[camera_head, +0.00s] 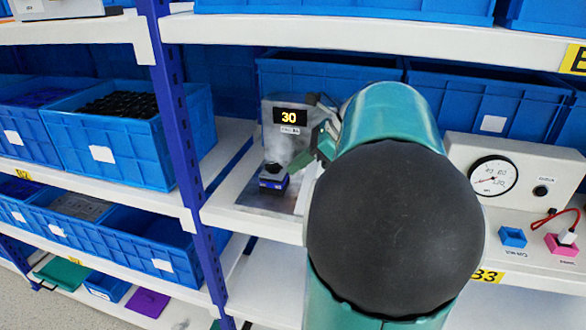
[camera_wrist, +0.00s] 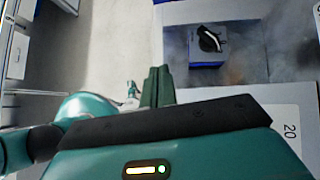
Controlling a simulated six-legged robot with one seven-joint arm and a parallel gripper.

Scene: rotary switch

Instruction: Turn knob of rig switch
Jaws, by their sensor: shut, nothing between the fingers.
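The rig switch has a black knob (camera_head: 272,169) on a small blue block, set on a grey metal plate (camera_head: 251,196) on the shelf. Its upright panel carries a display (camera_head: 290,116) reading 30. In the wrist view the knob (camera_wrist: 210,39) is dark with a white mark and sits right of and beyond the fingers. My gripper (camera_head: 296,163) is shut and empty, with its green fingers just right of and slightly above the knob, apparently apart from it. Its closed fingertips also show in the wrist view (camera_wrist: 157,70). My arm hides the area right of the switch.
A blue upright post (camera_head: 178,130) stands left of the switch. Blue bins (camera_head: 115,135) fill the left shelves, and more bins (camera_head: 490,105) stand behind. A gauge panel (camera_head: 505,185) with a red cable (camera_head: 545,220) is at right. A white shelf (camera_head: 340,28) runs above.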

